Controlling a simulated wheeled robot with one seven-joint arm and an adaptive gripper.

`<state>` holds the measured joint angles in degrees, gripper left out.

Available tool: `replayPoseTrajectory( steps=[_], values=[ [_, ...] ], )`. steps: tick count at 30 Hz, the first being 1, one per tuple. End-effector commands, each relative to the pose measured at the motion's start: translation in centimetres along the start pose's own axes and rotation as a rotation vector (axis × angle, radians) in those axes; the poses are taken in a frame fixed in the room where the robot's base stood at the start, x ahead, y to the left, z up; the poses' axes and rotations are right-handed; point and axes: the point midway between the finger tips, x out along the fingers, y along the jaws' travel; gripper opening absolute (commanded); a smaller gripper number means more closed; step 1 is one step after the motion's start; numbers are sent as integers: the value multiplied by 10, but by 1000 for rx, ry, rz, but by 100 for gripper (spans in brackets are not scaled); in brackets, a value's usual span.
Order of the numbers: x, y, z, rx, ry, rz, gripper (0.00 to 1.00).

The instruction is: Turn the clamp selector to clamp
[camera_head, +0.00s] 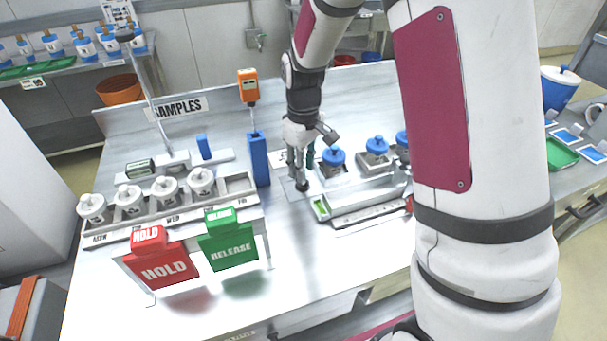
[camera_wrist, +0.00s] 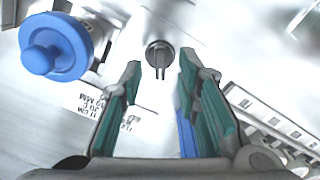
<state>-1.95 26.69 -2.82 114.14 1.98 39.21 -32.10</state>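A small dark round knob with a two-pronged pointer (camera_wrist: 160,57), which looks like the clamp selector, sits on the pale surface in the wrist view, between and just beyond my fingertips. In the head view a dark spot at my gripper's lower end (camera_head: 302,185) may be the same knob, mostly hidden. My gripper (camera_wrist: 160,80) is open and empty, with one green-padded finger on each side of the knob's line. In the head view my gripper (camera_head: 302,163) points down beside the blue-capped jars. Whether the fingers touch the knob cannot be told.
A blue-capped jar (camera_head: 334,157) stands close right of my gripper, and its cap (camera_wrist: 55,47) shows in the wrist view. A blue holder (camera_head: 258,158) stands left. Red HOLD (camera_head: 165,265) and green RELEASE (camera_head: 230,248) bins are at the front left. The front table area is clear.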

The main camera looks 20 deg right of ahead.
Motion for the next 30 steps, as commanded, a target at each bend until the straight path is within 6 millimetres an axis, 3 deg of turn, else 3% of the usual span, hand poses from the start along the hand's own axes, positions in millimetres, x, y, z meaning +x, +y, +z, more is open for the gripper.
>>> replayPoseTrajectory(
  steps=[6,18,22,30],
  values=[
    [26,0,0,0,-1,-1,30],
    [32,0,0,0,0,0,30],
    [32,0,0,0,0,0,1],
    [32,0,0,3,0,0,0]
  ],
)
